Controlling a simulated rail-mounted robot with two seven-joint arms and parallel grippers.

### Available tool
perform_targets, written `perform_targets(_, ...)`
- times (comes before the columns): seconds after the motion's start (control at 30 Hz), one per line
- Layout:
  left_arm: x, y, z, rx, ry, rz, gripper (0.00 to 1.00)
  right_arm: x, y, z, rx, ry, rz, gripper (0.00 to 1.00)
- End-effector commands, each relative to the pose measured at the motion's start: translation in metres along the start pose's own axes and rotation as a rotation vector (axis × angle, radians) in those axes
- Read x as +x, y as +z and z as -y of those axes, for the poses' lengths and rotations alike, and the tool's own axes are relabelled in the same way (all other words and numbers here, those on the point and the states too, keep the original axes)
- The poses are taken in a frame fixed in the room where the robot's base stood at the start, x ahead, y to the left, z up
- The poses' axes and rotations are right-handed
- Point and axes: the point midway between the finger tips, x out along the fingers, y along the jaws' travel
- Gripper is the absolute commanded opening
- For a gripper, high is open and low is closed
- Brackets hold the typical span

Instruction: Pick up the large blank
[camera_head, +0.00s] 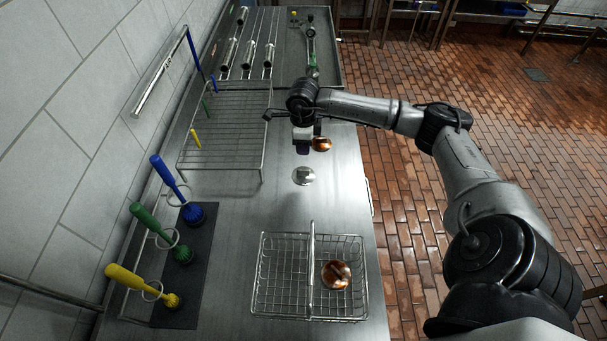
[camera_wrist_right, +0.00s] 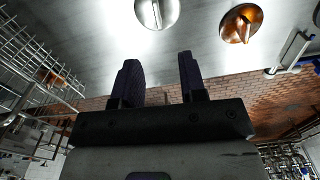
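A round silver disc (camera_head: 303,176) with a small raised grip lies on the steel counter; it also shows at the top of the right wrist view (camera_wrist_right: 157,10). A copper-coloured disc (camera_head: 321,144) lies just beyond it, and it shows in the right wrist view (camera_wrist_right: 242,24). Another copper disc (camera_head: 337,274) sits in the right half of the wire basket. I cannot tell for sure which disc is the large blank. My left gripper is out of view.
The wire basket (camera_head: 258,290) stands at the counter's near edge. A wire rack (camera_head: 225,150) stands behind, at the left. Blue, green and yellow brushes (camera_head: 182,247) stand by the wall on a dark mat (camera_head: 195,285). Metal tubes (camera_head: 248,55) lie farther along.

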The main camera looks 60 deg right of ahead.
Motion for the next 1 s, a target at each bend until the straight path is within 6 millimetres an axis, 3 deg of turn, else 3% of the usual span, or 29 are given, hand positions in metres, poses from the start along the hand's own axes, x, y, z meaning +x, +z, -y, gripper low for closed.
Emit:
perform_targets(0.33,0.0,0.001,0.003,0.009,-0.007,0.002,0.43,0.058,0.001,-0.001,-0.003,0.003,0.003,0.38)
perform_targets(0.77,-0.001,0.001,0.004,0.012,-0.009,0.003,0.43,0.08,0.001,-0.002,-0.004,0.003,0.004,0.38)
perform_targets(1.0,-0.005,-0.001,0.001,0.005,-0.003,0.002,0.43,0.108,0.0,-0.005,-0.002,0.005,0.004,0.38)
